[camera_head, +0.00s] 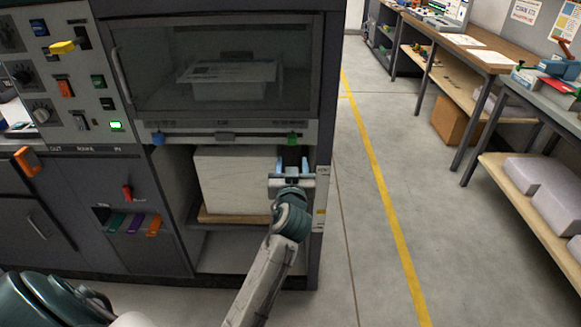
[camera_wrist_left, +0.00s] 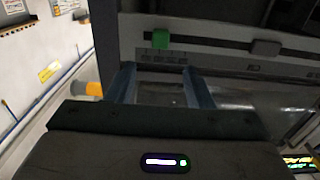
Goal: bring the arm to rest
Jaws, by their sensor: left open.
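The green block (camera_wrist_left: 160,39) shows beyond the fingertips there. I cannot tell whether the fingers touch the machine. My left arm reaches up from the bottom of the head view. My right gripper is not in view.
A white box (camera_head: 235,180) sits in the open bay left of my gripper. Knobs and switches fill the left panel. Clear floor (camera_head: 375,230) lies right, before benches (camera_head: 540,200).

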